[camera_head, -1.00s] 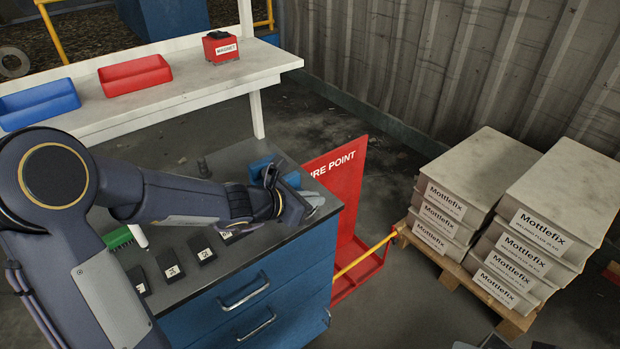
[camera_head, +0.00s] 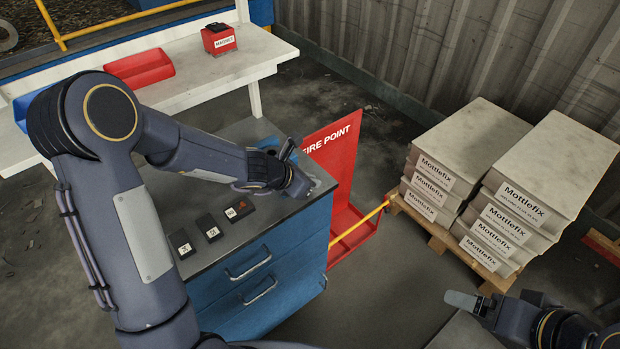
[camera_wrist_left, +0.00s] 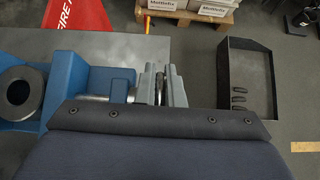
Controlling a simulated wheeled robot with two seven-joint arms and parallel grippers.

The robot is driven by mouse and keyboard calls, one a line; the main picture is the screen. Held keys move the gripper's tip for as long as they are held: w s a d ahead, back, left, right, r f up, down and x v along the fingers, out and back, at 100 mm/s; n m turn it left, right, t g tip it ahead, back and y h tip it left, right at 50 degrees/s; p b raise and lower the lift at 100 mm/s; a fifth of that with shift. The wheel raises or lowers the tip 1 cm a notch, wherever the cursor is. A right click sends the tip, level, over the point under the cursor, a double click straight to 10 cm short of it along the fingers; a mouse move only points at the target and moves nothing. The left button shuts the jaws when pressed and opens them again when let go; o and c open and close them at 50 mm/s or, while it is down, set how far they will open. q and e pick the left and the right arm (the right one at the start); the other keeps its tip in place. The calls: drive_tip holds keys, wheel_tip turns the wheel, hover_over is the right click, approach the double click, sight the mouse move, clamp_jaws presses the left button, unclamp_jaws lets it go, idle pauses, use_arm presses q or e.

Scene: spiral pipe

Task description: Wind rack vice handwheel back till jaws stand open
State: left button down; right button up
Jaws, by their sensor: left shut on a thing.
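In the head view the blue vice (camera_head: 270,144) stands at the far corner of the bench top, mostly hidden behind my left gripper (camera_head: 296,181). In the left wrist view the vice (camera_wrist_left: 105,85) shows at the left, with a short bright steel shaft towards my fingers. My left gripper's grey fingers (camera_wrist_left: 161,88) are shut on the handwheel, seen edge-on as a thin dark strip between them. The vice jaws cannot be made out. My right gripper (camera_head: 466,299) is at the lower right of the head view, away from the bench; its opening is unclear.
The blue drawer cabinet (camera_head: 262,268) carries labelled black blocks (camera_head: 209,227). A red fire point stand (camera_head: 333,152) with a yellow bar is close beyond the vice. Stacked Mottlefix boxes (camera_head: 540,180) sit on a pallet at right. A white bench (camera_head: 200,85) holds a red magnet box (camera_head: 218,39).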

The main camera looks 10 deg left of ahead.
use_arm(q)
drive_tip(key=c, duration=1.8)
unclamp_jaws()
drive_tip(key=shift+r, duration=0.1)
drive_tip(key=p+v, duration=0.3)
drive_tip(key=v, duration=0.3)
drive_tip(key=shift+s+a+r, duration=0.1)
drive_tip(key=shift+a+r, duration=0.05)
drive_tip(key=shift+r, duration=0.05)
drive_tip(key=shift+s+a+r, duration=0.3)
drive_tip(key=shift+s, duration=0.15)
